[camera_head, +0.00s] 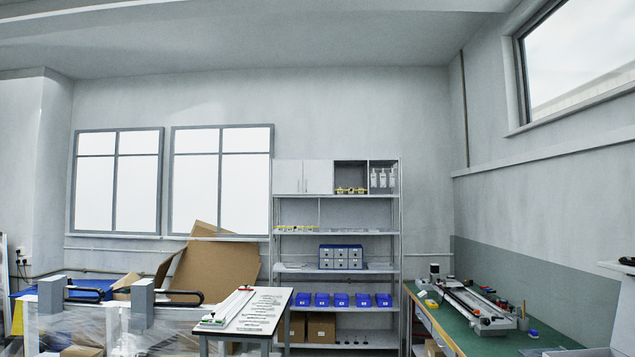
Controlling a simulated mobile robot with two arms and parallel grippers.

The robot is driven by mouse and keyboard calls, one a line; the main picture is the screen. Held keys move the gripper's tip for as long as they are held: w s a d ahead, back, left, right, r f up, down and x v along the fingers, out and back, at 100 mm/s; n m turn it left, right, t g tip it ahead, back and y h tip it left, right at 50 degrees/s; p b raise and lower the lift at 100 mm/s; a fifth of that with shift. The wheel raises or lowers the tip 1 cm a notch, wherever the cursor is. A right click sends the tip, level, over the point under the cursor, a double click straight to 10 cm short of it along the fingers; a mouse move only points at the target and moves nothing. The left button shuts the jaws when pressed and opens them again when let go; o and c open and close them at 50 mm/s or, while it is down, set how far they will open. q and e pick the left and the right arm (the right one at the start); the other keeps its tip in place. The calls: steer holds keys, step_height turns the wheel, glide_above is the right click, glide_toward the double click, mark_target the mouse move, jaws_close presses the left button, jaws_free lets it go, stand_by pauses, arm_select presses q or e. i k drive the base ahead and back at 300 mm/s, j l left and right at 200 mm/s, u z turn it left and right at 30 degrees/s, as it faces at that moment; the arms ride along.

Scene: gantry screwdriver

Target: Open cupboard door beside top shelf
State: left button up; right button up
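The cupboard (303,177) is at the top left of the shelf rack against the back wall. It has two pale doors side by side, the left door (288,177) and the right door (318,177), and both look shut. To their right is the open top shelf (351,165), with small yellow and dark items in one bay and white bottles (382,178) in the other. The rack is far off across the room. Neither of my grippers shows in this view.
A white table (262,323) with small parts stands in front of the rack. A green workbench (490,342) runs along the right. Cardboard (215,268) and plastic-wrapped goods fill the left. Floor is hardly visible.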

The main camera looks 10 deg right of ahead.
mark_target(316, 176)
steer(key=i+l+z, duration=0.1)
steer(key=i+z, duration=0.2)
steer(key=i, duration=0.5)
steer(key=i+z, duration=0.1)
steer(key=i, duration=4.1)
